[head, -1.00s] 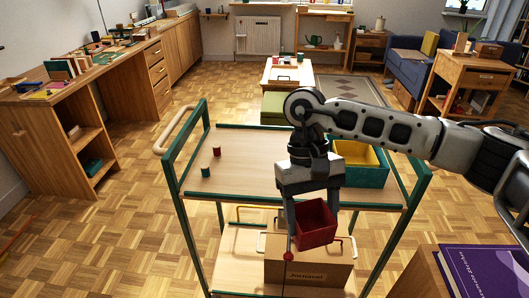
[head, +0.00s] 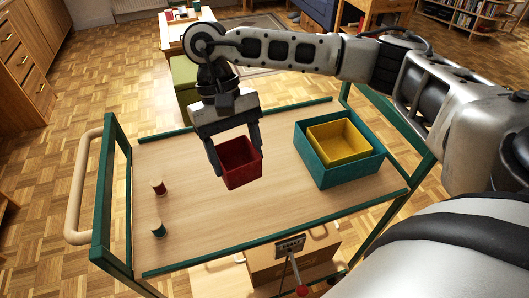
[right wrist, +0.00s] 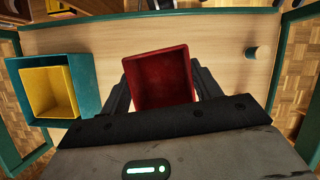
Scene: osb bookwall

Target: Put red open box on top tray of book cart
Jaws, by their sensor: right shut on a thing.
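The red open box (head: 239,163) is held between the fingers of my right gripper (head: 240,160), above the middle of the book cart's wooden top tray (head: 215,232). In the right wrist view the red box (right wrist: 161,80) sits between the two dark fingers (right wrist: 160,88), its open side facing the camera. Its height above the tray is hard to tell. The book cart has green edges and side frames. My left gripper is not in view.
A teal box (head: 345,170) with a yellow box (head: 338,141) nested inside stands on the tray's right. A red-topped spool (head: 158,187) and a green spool (head: 158,228) stand at its left. The tray between them is clear. A cardboard box (head: 275,262) is below.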

